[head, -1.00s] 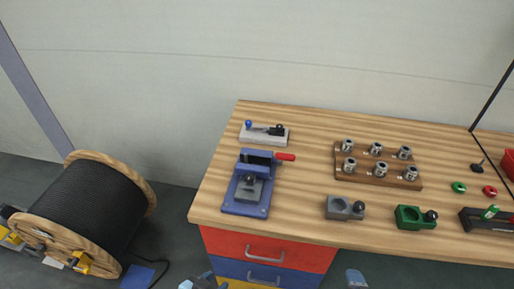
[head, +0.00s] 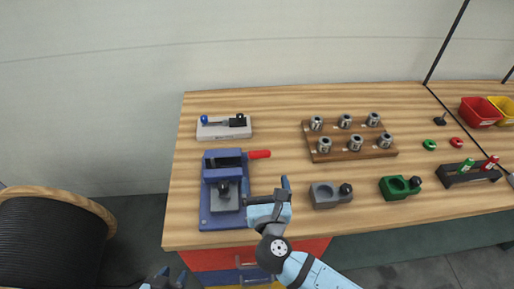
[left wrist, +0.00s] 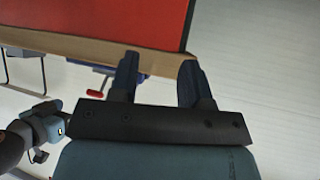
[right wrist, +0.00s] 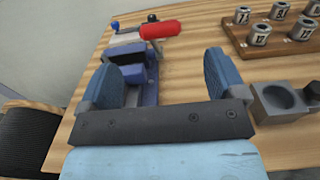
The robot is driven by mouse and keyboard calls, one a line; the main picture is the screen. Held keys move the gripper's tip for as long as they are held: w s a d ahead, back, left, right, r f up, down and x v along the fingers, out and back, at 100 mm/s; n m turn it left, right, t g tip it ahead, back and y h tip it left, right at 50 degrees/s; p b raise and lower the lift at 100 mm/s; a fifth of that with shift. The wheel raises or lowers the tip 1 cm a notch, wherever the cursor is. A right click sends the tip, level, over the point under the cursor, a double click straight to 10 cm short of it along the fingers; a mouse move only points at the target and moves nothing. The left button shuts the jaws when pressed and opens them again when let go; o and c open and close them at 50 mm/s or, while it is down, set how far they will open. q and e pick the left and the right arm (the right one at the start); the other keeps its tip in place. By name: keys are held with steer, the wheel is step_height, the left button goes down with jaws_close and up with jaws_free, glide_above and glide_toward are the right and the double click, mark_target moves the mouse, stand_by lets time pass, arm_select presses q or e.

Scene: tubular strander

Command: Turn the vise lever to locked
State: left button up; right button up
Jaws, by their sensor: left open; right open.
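The blue vise (head: 222,190) stands at the left end of the wooden bench, with its red-handled lever (head: 259,154) sticking out to the right from its back part. In the right wrist view the red handle (right wrist: 160,29) lies ahead of my right gripper (right wrist: 164,80), beyond the fingertips and not between them. My right gripper is open and empty, over the bench's front edge just right of the vise in the head view (head: 268,194). My left gripper (head: 171,278) is low in front of the bench; in the left wrist view (left wrist: 156,75) it is open and empty.
A grey block with a blue-knobbed lever (head: 224,127) sits behind the vise. A wooden rack of metal collets (head: 350,145), a grey holder (head: 330,195) and a green holder (head: 400,187) stand to the right.

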mark_target(260, 154)
steer(key=w+p, duration=0.1)
steer(key=w, duration=1)
steer(key=shift+f, duration=0.1)
arm_select(q)
steer(key=shift+w+a+r, duration=0.1)
steer(key=shift+w+r, duration=0.1)
steer(key=shift+r, duration=0.4)
arm_select(e)
steer(key=c, duration=1.3)
steer(key=shift+f+b, duration=0.3)
steer(key=shift+b, duration=0.1)
arm_select(q)
step_height(260, 154, down, 11)
steer(key=w+d+b, duration=0.1)
steer(key=b, duration=1.2)
steer(key=shift+n, duration=0.4)
arm_select(e)
steer(key=shift+s+f+t, duration=2.1)
steer(key=shift+s+f, duration=0.05)
steer(key=shift+f, duration=0.1)
